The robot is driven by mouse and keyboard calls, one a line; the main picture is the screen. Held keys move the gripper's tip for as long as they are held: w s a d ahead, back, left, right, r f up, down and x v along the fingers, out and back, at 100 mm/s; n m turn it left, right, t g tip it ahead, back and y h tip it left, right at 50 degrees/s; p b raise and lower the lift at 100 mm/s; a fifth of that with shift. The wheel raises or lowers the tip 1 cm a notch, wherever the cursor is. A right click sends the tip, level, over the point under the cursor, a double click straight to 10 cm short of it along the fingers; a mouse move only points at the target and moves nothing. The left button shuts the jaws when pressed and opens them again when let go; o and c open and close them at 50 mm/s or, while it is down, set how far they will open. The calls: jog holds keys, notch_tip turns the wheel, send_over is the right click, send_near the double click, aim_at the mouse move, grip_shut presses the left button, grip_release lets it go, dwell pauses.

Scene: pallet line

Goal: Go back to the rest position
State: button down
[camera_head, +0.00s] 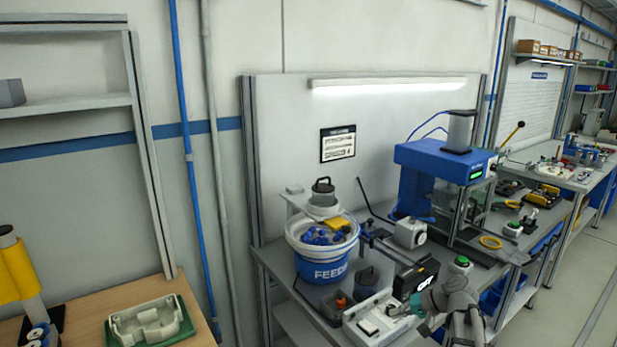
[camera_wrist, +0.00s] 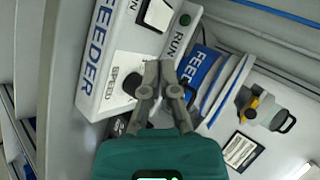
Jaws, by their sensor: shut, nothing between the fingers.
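My gripper (camera_wrist: 159,68) is shut and empty in the wrist view, its two grey fingertips together in front of a white feeder control box (camera_wrist: 115,65). The box has a green RUN button, a pale rocker switch and a dark SPEED knob. In the head view my gripper (camera_head: 396,310) is at the lower right, close beside the control box (camera_head: 362,325) on the bench. I cannot tell whether the fingertips touch the box. My arm comes in from the right.
A white and blue feeder bucket (camera_head: 322,267) stands behind the box. A blue press machine (camera_head: 440,160) and a white device (camera_head: 410,233) stand farther right. A wooden table with a beige part (camera_head: 145,322) is at lower left. Open floor (camera_head: 585,270) lies at the right.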

jog(key=s+a+f+g+h, duration=0.1)
jog(key=s+a, duration=0.1)
jog(key=s+a+f+n+g+h, duration=0.1)
jog(key=s+a, duration=0.1)
jog(key=s+a+f+h+p, duration=0.1)
jog(key=s+a+h, duration=0.1)
jog(key=s, duration=0.1)
jog(key=shift+f+n+g, duration=0.25)
jog(key=shift+n+g, duration=0.15)
jog(key=s+a+f+n+g+h+p, duration=0.1)
jog(key=s+h, duration=0.4)
jog(key=s, duration=0.1)
jog(key=shift+s+a+n, duration=0.2)
jog(key=shift+s+n, duration=0.2)
